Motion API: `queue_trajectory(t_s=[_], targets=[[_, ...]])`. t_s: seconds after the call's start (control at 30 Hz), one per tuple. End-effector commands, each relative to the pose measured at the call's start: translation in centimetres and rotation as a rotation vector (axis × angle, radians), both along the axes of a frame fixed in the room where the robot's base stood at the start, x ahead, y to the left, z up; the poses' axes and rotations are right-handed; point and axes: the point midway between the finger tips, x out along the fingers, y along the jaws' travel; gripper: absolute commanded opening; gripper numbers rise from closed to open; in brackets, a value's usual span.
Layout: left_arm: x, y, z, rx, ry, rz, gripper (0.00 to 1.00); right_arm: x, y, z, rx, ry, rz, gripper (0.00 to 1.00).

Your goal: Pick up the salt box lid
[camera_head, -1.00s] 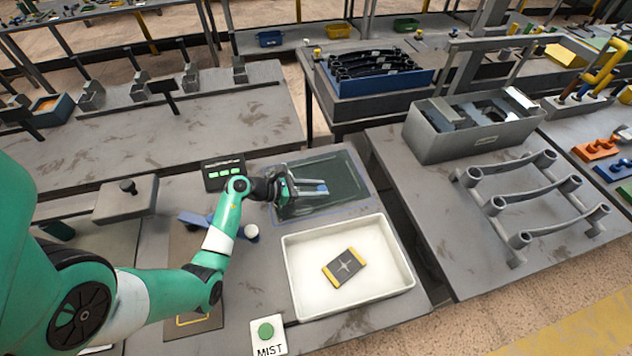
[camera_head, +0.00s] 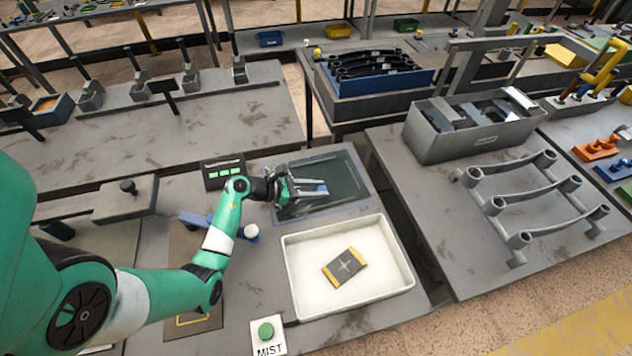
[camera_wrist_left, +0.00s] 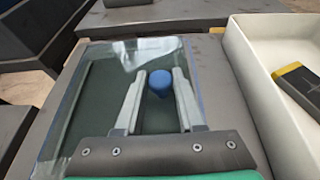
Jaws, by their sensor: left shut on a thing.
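The salt box lid (camera_head: 347,172) is a clear, glassy panel over a dark green surface, with a blue knob. It lies flat at the middle of the near bench. In the left wrist view the lid (camera_wrist_left: 105,75) fills the middle, and its blue knob (camera_wrist_left: 160,82) stands between my fingers. My left gripper (camera_head: 324,187), also in the left wrist view (camera_wrist_left: 158,85), is shut on the lid's knob. The lid appears still in place; I cannot tell any gap beneath it. My right gripper is not in view.
A white tray (camera_head: 290,262) with a dark, yellow-ended block (camera_head: 345,267) stands just in front of the lid. A small display (camera_head: 224,173) stands behind my wrist. A green button marked MIST (camera_head: 266,331) is at the front.

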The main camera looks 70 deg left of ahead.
Motion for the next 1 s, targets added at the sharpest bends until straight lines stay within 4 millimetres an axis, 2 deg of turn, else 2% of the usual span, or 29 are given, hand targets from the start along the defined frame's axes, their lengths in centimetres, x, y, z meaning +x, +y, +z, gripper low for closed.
queue_trajectory(t_s=[0.33, 0.47, 0.67, 0.9, 1.0], targets=[[0.0, 0.0, 0.2, 0.002, -0.003, 0.000, 0.00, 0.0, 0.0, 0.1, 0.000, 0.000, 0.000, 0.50], [0.0, 0.1, 0.8, 0.003, -0.003, 0.000, 0.00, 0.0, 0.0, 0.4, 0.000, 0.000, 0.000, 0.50], [0.1, 0.1, 4.0, 0.006, -0.005, 0.000, 0.00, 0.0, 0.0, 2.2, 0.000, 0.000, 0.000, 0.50], [-3.8, -3.3, 10.0, 0.005, -0.003, 0.003, 0.00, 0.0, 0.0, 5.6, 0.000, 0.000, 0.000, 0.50], [-5.9, -5.2, 10.8, 0.000, -0.001, 0.003, 0.00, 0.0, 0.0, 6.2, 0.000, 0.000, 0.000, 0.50]])
